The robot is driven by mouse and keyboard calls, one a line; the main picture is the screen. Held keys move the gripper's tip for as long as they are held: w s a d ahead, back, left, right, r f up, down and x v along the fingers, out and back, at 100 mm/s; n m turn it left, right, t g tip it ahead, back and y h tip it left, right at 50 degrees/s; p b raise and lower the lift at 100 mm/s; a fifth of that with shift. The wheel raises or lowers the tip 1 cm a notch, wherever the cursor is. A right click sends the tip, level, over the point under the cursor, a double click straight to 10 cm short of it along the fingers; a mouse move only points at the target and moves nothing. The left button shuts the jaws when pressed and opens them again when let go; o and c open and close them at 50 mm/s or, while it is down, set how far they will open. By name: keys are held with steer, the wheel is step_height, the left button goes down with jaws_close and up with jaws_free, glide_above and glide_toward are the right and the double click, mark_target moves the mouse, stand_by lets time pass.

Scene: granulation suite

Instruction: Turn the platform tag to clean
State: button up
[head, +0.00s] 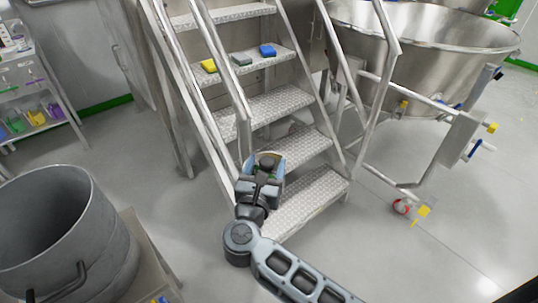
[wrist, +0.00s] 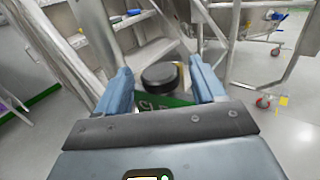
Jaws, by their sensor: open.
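The platform tag (wrist: 152,104) shows in the wrist view as a green plate with white letters, of which "CL" can be read. A round black knob or disc (wrist: 160,76) stands at its upper right. My gripper (wrist: 160,84) is open, with one blue finger on each side of the knob and tag. I cannot tell whether either finger touches them. In the head view my gripper (head: 264,164) is at the lower part of the steel stairs, beside the left rail. It hides most of the tag there.
Steel stairs (head: 284,104) with handrails rise behind my gripper. A large steel bowl (head: 432,62) stands right, a grey drum (head: 62,238) at lower left. The floor at right is mostly clear.

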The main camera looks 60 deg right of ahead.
mark_target(269, 157)
steer(key=shift+x, duration=1.75)
steer(key=c, duration=1)
